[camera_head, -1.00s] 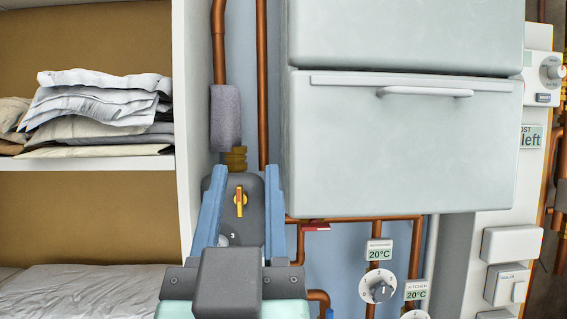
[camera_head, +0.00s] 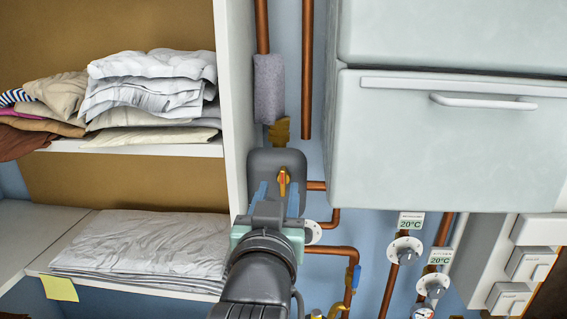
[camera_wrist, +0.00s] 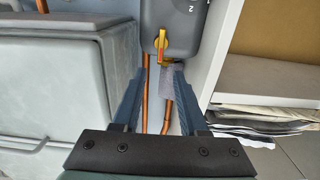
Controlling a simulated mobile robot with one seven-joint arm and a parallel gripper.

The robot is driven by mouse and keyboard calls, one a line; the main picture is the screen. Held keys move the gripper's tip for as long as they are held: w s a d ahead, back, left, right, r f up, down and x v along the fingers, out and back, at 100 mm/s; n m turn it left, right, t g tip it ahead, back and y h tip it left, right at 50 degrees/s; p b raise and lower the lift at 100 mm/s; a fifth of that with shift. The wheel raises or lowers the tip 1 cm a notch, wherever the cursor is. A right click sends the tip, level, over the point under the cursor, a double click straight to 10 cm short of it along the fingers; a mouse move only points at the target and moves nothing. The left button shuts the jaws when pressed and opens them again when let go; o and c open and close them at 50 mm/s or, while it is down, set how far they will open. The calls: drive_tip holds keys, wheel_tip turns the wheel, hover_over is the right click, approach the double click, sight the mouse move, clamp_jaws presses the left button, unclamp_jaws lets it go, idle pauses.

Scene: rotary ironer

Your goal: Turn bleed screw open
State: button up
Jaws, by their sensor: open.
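A yellow-and-orange knob (camera_head: 283,180) sits on the front of a dark grey unit (camera_head: 262,160) mounted on the pipework. In the wrist view the knob (camera_wrist: 162,42) shows ahead of my fingers, with its orange bar roughly upright and a "2" marked nearby. No other screw shows clearly, so I cannot tell whether this knob is the bleed screw. My gripper (camera_head: 279,190) is open and empty, its blue fingers just below the knob in the head view. In the wrist view my gripper (camera_wrist: 158,72) has clear space between the fingers, and no contact with the knob is visible.
A white shelf unit (camera_head: 238,110) with folded linen (camera_head: 150,85) stands close on the left. A large pale grey cabinet (camera_head: 440,140) is on the right. Copper pipes (camera_head: 335,250) and dials (camera_head: 405,250) lie to the right of my arm.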

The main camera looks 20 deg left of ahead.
sight(283, 172)
drive_tip(key=p+x, duration=0.2)
drive_tip(key=x, duration=0.4)
drive_tip(key=shift+w+a, duration=0.1)
drive_tip(key=shift+w, duration=0.25)
clamp_jaws()
